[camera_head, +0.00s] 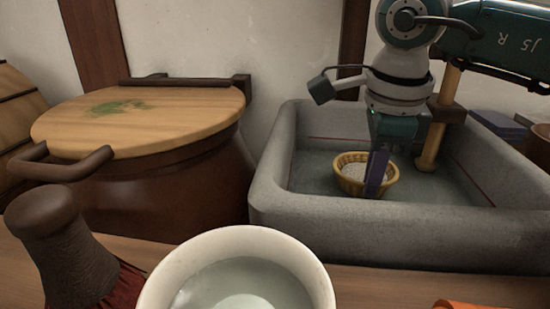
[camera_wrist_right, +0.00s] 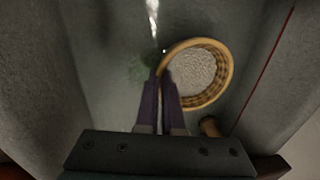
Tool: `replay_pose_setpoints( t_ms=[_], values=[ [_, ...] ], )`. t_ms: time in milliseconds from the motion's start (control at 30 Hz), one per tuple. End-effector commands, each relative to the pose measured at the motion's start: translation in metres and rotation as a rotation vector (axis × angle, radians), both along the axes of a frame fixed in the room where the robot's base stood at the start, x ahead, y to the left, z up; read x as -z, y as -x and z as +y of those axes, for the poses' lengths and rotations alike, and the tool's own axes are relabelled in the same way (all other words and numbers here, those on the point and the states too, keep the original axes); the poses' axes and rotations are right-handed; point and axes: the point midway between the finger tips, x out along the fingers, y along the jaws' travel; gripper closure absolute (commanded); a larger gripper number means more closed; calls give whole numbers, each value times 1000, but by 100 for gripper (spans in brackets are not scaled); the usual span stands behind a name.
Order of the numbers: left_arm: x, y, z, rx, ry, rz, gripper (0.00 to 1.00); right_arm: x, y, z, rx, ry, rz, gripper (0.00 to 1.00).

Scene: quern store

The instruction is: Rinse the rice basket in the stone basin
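The rice basket (camera_head: 343,179) is a small round woven basket holding white rice. It is inside the grey stone basin (camera_head: 390,228), at or just above the water; I cannot tell which. My right gripper (camera_head: 376,178) reaches down into the basin with its purple fingers at the basket's near rim. In the right wrist view the fingers (camera_wrist_right: 160,78) are close together with the basket's rim (camera_wrist_right: 228,70) curving in between their tips, so they look shut on it. My left gripper is not in view.
A thin water stream (camera_wrist_right: 152,12) falls beside the basket in the wrist view. A wooden post (camera_head: 432,150) stands in the basin. A lidded brown vat (camera_head: 170,190) is left of the basin. A white bowl of water (camera_head: 160,290) and a dark-handled object (camera_head: 75,245) are in front.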

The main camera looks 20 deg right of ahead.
Motion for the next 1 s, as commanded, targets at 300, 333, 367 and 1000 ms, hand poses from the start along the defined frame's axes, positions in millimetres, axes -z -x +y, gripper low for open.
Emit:
replay_pose_setpoints(
  t_ms=[300, 333, 367, 1000],
  values=[
    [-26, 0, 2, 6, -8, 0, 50, -31, 0, 0, 0, 1, -2, 100],
    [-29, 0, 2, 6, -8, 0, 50, -34, 0, 0, 0, 1, -2, 100],
    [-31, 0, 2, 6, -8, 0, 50, -36, 0, 0, 0, 1, -2, 100],
    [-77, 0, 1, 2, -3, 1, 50, -92, 0, -1, 1, 1, -2, 100]
  ],
)
